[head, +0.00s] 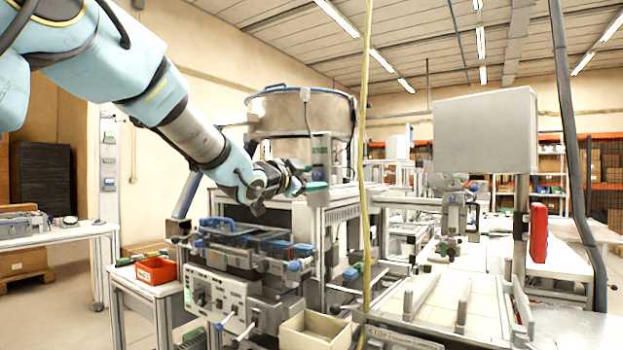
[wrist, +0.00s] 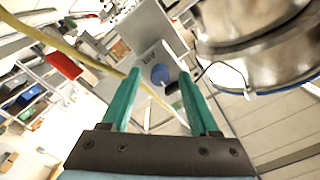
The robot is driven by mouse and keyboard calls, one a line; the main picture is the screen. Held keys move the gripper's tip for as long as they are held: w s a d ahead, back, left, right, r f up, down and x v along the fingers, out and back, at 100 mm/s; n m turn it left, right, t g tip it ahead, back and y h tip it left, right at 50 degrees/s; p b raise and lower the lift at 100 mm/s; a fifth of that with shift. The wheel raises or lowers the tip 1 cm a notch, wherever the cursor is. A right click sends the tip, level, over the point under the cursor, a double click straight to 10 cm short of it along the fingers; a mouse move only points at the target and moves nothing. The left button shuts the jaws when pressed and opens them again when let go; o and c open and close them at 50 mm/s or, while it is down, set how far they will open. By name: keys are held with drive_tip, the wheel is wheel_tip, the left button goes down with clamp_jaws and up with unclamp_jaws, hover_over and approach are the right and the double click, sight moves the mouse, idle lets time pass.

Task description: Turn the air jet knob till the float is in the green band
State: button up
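In the wrist view a round blue knob (wrist: 160,75) sits on a grey plate (wrist: 150,32) with small dark lettering. I take it for the air jet knob. My gripper (wrist: 158,84) has its two green fingers apart, one on either side of the knob in the picture. I cannot tell how far the fingertips are from the knob, and nothing is held. In the head view my gripper (head: 314,180) is just below a small grey panel (head: 320,147) beside the metal bowl. The knob is hidden there. I cannot make out the float or the green band in either view.
The large metal bowl (head: 298,115) stands close behind my gripper and fills the upper right of the wrist view (wrist: 250,30). A yellow hose (head: 366,200) hangs to the right of the gripper. Machine fixtures with blue parts (head: 255,240) lie below it.

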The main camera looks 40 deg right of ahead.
drive_tip(key=b+v, duration=0.2)
drive_tip(key=v, duration=0.8)
drive_tip(key=shift+a+b, duration=0.35)
drive_tip(key=shift+s, duration=0.1)
drive_tip(key=w+a+f+n+t+y, duration=0.2)
drive_tip(key=w+a+f+n+y, duration=0.45)
drive_tip(key=a+f, duration=0.45)
drive_tip(key=w+a+f+n+t+y, duration=0.3)
drive_tip(key=w+a+f+n+y, duration=0.35)
drive_tip(key=a, duration=0.65)
drive_tip(key=s+a+f+n+g+y, duration=0.1)
drive_tip(key=a+f+n+g+y, duration=0.25)
drive_tip(key=a+f, duration=0.9)
drive_tip(key=s+a+f+n+g+p, duration=0.1)
drive_tip(key=s+a+f+n+g, duration=0.3)
drive_tip(key=s+a, duration=0.7)
drive_tip(key=shift+s+a+f+n+y, duration=0.35)
drive_tip(key=shift+s+a+f+n, duration=0.1)
drive_tip(key=shift+f+n, duration=0.45)
